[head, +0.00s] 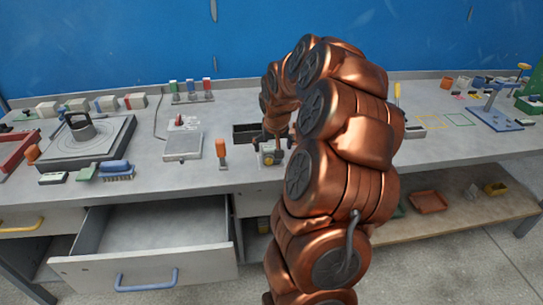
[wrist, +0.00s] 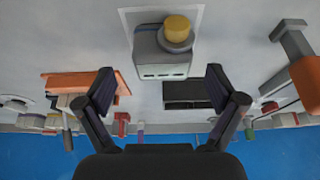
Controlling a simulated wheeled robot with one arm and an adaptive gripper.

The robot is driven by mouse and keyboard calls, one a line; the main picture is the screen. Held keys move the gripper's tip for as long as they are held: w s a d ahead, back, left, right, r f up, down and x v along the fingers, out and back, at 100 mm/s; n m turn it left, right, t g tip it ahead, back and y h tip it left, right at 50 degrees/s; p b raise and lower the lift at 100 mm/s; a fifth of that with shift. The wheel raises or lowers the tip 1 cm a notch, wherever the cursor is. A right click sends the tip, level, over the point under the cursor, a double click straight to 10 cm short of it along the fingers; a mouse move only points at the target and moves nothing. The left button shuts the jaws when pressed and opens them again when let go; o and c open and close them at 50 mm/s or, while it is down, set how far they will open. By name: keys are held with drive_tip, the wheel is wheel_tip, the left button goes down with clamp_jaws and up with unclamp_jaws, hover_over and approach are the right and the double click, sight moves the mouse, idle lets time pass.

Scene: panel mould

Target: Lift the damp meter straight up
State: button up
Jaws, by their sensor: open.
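What I take to be the damp meter (wrist: 162,62) is a small grey-white box with a round yellow knob on a grey collar and dark slots in one face. It stands on the bench inside a pale outlined patch in the wrist view. In the head view the meter (head: 268,158) is at the bench front, partly hidden by my arm. My gripper (wrist: 160,88) is open and empty. Its two dark fingers appear either side of the meter's slotted face, with gaps; I cannot tell how far they reach around it. In the head view my gripper (head: 275,136) is just above and behind the meter.
An orange-handled tool (head: 221,152) stands left of the meter. A dark open tray (head: 246,133) lies behind it; the tray also shows in the wrist view (wrist: 188,96). An orange tray (wrist: 70,83) is at the wrist view's left. An open drawer (head: 155,235) juts out below.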

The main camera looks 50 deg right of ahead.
sight(272, 148)
drive_tip(key=shift+w+p+x, duration=0.1)
drive_tip(key=shift+p+x, duration=0.4)
drive_tip(key=shift+x, duration=0.8)
drive_tip(key=shift+w+p+x, duration=0.15)
drive_tip(key=shift+p+x, duration=0.3)
drive_tip(key=shift+x, duration=0.9)
drive_tip(key=shift+r, duration=0.15)
drive_tip(key=c, duration=1.6)
drive_tip(key=shift+o, duration=0.2)
